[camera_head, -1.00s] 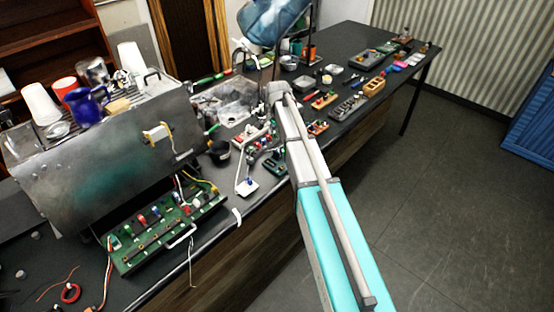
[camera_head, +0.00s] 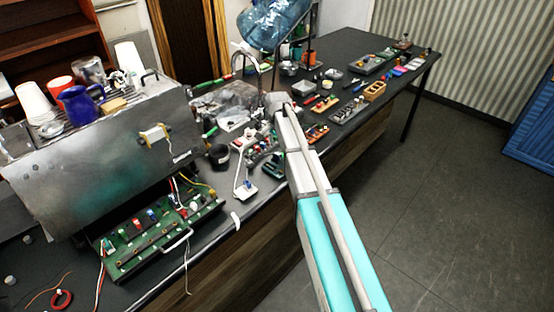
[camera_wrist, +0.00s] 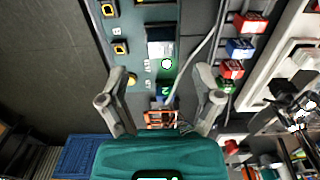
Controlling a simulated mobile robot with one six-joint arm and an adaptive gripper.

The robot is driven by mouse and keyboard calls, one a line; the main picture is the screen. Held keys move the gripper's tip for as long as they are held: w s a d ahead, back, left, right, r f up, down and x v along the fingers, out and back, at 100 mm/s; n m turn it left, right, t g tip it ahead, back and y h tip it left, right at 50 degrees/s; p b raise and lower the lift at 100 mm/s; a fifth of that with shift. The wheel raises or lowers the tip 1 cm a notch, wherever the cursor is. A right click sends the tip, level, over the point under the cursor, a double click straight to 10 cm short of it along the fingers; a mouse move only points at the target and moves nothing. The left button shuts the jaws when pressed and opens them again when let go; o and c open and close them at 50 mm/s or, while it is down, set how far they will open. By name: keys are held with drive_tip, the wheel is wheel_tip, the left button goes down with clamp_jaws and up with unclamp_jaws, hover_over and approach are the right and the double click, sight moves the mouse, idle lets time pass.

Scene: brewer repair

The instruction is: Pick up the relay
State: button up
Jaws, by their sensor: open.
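In the wrist view my gripper (camera_wrist: 160,73) is open, its two grey fingers spread left and right over a blue-grey circuit board (camera_wrist: 141,72). Between and just beyond the fingertips is a dark rectangular part with a pale upper face (camera_wrist: 160,35) and a bright green spot near its lower end; it may be the relay, but I cannot tell for sure. A small orange-and-white part (camera_wrist: 160,118) lies nearer the gripper body, between the fingers. Nothing is visibly held. In the head view my arm's end hides the gripper's fingers.
Red and blue blocks (camera_wrist: 240,48) stand right of the board, with a grey cable between. In the head view, a metal brewer (camera_head: 110,160) and green board (camera_head: 160,235) occupy the bench's left. Tools and small trays (camera_head: 345,108) crowd the far bench. The floor at right is clear.

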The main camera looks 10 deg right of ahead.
sight(277, 153)
drive_tip(key=shift+f, duration=0.15)
drive_tip(key=shift+f+b, duration=2.5)
drive_tip(key=shift+b, duration=0.1)
drive_tip(key=shift+c, duration=0.3)
clamp_jaws()
